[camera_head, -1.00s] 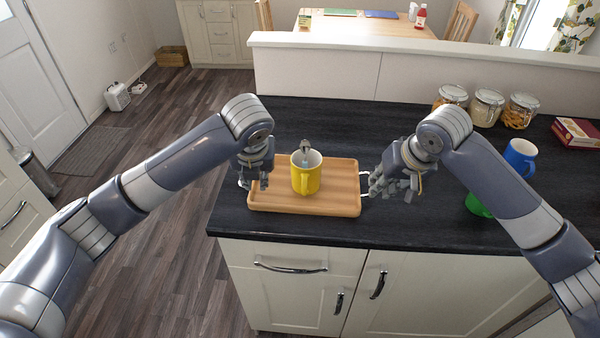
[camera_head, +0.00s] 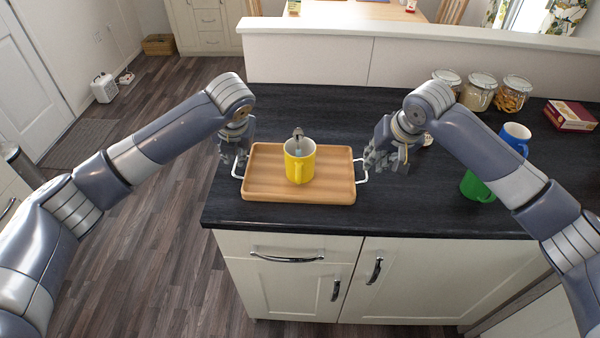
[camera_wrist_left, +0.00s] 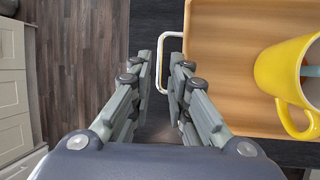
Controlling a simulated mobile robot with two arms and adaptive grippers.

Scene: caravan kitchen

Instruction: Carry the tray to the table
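The wooden tray (camera_head: 262,178) lies on the dark counter. A yellow mug (camera_head: 299,168) with a spoon in it stands on the tray. The tray has a pale metal loop handle at each end. My left gripper (camera_head: 232,155) is open at the left handle (camera_head: 237,170). In the left wrist view, the handle (camera_wrist_left: 161,50) shows between the parted fingertips (camera_wrist_left: 162,65), not gripped. My right gripper (camera_head: 383,163) is just beside the right handle (camera_head: 362,173); its fingers look spread, and contact is unclear. The wooden table (camera_head: 350,11) is beyond the low partition, partly out of frame.
A white-topped partition (camera_head: 310,63) stands behind the counter (camera_head: 300,110). Glass jars (camera_head: 479,92) stand at the back.

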